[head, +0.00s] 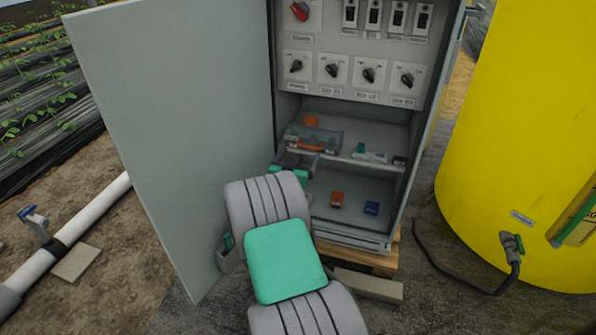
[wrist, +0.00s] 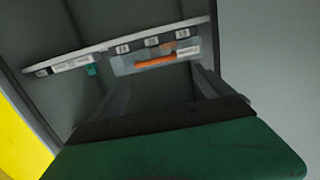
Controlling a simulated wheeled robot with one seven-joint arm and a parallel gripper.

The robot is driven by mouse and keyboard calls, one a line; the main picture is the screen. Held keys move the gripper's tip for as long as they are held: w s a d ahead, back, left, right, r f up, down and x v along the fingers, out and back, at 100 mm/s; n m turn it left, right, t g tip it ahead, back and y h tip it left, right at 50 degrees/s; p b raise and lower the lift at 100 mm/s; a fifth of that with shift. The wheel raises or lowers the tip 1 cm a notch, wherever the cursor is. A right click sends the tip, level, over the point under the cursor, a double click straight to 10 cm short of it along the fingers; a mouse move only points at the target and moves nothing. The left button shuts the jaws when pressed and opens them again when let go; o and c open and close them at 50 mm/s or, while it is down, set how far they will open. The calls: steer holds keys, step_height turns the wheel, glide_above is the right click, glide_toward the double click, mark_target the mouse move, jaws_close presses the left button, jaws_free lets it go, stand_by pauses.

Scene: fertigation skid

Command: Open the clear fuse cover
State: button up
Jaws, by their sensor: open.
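The clear fuse cover (head: 326,138) is a see-through panel on the upper shelf of the open cabinet, at the left. An orange part shows through it, and it looks shut. The cover also shows in the wrist view (wrist: 182,57), which is turned upside down. My gripper (head: 298,160) is just in front of and slightly below the cover in the head view. In the wrist view my gripper (wrist: 162,82) has its two fingers spread apart, with the cover beyond the tips and nothing between them. Whether a finger touches the cover is hard to tell.
The open cabinet door (head: 180,110) stands close on the left of my arm. Switches and black knobs (head: 333,70) sit above the shelf. An orange block (head: 337,199) and a blue block (head: 371,208) lie on the cabinet floor. A yellow tank (head: 520,130) stands at right.

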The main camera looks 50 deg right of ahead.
mark_target(309, 147)
steer(key=shift+h, duration=0.5)
steer(key=w+d+b, duration=0.1)
steer(key=d, duration=0.1)
steer(key=d+f+b, duration=0.1)
steer(key=d, duration=0.2)
steer(key=w+d+f, duration=0.1)
steer(key=d, duration=0.2)
steer(key=shift+w+d+b, duration=0.25)
steer(key=shift+w+b, duration=0.1)
steer(key=shift+b, duration=0.05)
